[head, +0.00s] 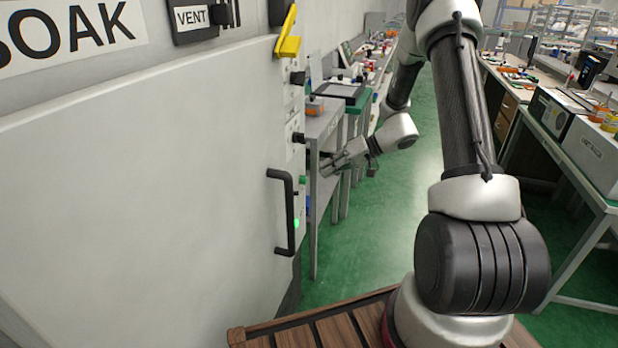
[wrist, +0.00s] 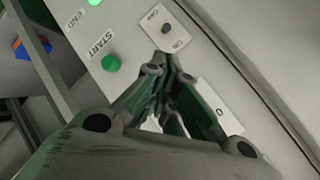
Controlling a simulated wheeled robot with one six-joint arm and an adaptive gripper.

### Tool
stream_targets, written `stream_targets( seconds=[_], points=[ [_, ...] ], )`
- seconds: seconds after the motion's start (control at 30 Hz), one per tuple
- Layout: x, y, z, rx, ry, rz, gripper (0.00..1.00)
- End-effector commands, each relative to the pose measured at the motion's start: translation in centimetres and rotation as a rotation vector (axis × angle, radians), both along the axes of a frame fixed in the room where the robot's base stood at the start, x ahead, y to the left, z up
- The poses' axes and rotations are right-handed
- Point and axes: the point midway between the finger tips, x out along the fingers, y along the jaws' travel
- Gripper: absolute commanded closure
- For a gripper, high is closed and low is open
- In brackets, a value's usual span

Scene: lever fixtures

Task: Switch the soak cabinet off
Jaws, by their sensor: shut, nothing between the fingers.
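The soak cabinet (head: 140,190) fills the left of the head view, its large pale door closed. Its narrow side panel carries a yellow lever (head: 288,46), dark knobs (head: 298,138), a green button and a lit green lamp (head: 296,223). In the wrist view the panel shows a green START button (wrist: 111,63) and a small dark knob (wrist: 167,28) on a white plate. A second white plate marked O (wrist: 220,108) is partly hidden by a finger. My gripper (wrist: 164,72) is shut and empty, its tips just below the small knob's plate; contact cannot be told. It also shows beside the panel in the head view (head: 328,168).
A black door handle (head: 283,212) sticks out from the cabinet door. A bench (head: 325,120) with trays stands just beyond the panel. Another bench with equipment (head: 570,130) lines the right. Green floor (head: 400,240) is clear between them.

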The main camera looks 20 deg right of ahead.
Motion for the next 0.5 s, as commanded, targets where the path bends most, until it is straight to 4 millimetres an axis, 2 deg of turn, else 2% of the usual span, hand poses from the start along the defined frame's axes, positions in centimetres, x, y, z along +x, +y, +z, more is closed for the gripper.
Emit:
stream_targets(
  seconds=[0.5],
  points=[
    [2.6,6.5,-4.4,0.000,0.002,0.003,1.00]
  ],
)
